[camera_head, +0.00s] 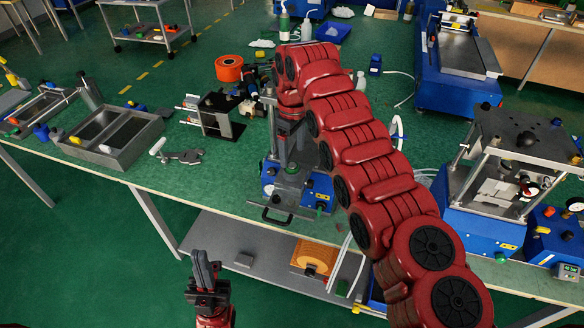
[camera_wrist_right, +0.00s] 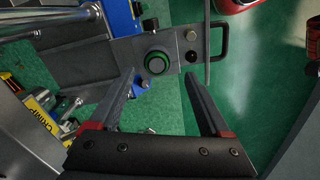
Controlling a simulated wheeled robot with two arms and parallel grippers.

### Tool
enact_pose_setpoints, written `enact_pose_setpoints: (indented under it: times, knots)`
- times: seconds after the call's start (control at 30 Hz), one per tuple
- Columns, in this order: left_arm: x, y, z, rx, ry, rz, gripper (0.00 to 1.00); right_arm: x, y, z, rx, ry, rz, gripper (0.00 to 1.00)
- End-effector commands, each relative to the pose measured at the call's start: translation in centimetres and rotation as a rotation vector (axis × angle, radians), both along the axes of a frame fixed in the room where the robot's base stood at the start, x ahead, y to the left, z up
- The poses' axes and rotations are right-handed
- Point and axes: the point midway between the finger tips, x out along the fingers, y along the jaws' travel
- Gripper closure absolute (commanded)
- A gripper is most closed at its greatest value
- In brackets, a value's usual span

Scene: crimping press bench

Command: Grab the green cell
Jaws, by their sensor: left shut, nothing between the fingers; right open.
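The green cell (camera_wrist_right: 157,62), a round dark-centred disc with a green rim, sits on a grey metal plate (camera_wrist_right: 180,25) that has a black bar handle (camera_wrist_right: 223,42). My right gripper (camera_wrist_right: 160,77) is open; in the right wrist view the cell appears just beyond and between its fingertips, not gripped. In the head view my right arm arches over the press (camera_head: 290,180) and its plate handle (camera_head: 272,215); I cannot make out the cell there. My left gripper (camera_head: 205,272) is shut and empty, low in front of the bench.
Small round knobs (camera_wrist_right: 191,56) sit beside the cell on the plate. Another press (camera_head: 505,180) stands at right.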

Motion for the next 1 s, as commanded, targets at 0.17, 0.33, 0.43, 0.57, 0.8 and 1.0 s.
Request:
enact_pose_setpoints:
  times: [0.17, 0.33, 0.43, 0.57, 0.8, 1.0]
  knots:
    - [0.0, 0.0, 2.5, 0.000, 0.000, 0.000, 1.00, 0.2, 0.1, -1.5, 0.000, 0.005, 0.001, 0.19]
    - [0.0, 0.0, 3.5, 0.000, 0.000, 0.000, 1.00, 0.4, 0.0, -4.3, 0.000, 0.002, 0.000, 0.19]
    - [0.0, 0.0, 3.3, 0.000, 0.000, 0.000, 1.00, 0.5, 0.0, -4.8, -0.001, -0.001, 0.000, 0.19]
    - [0.0, 0.0, 3.3, 0.000, 0.000, 0.000, 1.00, 0.5, 0.0, -4.8, -0.001, -0.001, 0.000, 0.21]
    - [0.0, 0.0, 3.2, 0.000, 0.000, 0.000, 1.00, 0.5, 0.0, -4.8, -0.001, -0.001, 0.000, 0.64]
    - [0.0, 0.0, 3.3, 0.000, 0.000, 0.000, 1.00, 0.5, 0.0, -4.8, -0.001, -0.001, 0.000, 1.00]
